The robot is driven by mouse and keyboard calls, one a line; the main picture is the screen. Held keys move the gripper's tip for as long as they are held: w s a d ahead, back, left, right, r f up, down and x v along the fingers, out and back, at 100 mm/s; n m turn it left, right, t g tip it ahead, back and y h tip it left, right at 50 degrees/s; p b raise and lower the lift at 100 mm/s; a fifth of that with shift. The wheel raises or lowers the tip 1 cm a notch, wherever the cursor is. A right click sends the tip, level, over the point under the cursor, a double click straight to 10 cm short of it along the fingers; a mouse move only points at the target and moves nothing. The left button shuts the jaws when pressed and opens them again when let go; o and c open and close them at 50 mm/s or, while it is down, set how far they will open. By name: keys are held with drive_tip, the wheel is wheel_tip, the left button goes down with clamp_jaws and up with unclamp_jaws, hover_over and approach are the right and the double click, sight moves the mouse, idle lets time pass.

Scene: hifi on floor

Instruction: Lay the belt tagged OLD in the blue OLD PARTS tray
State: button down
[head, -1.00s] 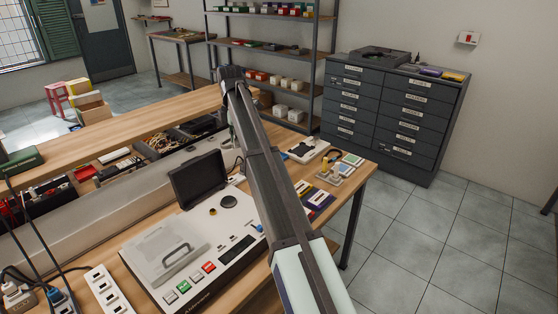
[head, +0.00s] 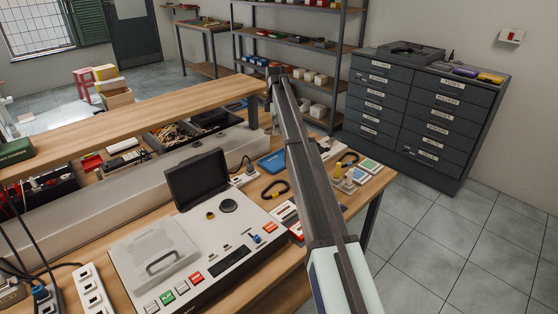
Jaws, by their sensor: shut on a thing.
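My arm crosses the picture from the bottom right up to the back of the bench, and no gripper fingers show; they are out of sight, perhaps behind the arm. A dark loop with yellow on it (head: 275,190) lies on the bench just right of the tape machine. Another dark loop (head: 347,160) is by the small parts at the right end. I cannot read a tag on either, so I cannot tell which is the OLD belt. A flat blue thing (head: 271,163), possibly the blue tray, lies behind the first loop, partly hidden by my arm; no label is readable.
The tape machine (head: 222,262) with its raised dark lid fills the bench middle. A raised wooden shelf (head: 130,113) runs along the back. A drawer cabinet (head: 425,120) stands beyond; the floor between is clear.

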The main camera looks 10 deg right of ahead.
sight(277, 166)
wheel_tip(277, 166, down, 16)
drive_tip(key=p, duration=0.3)
drive_tip(key=shift+r, duration=0.1)
idle(0.3)
drive_tip(key=c, duration=1.2)
unclamp_jaws()
wheel_tip(277, 166, up, 12)
drive_tip(key=b, duration=0.3)
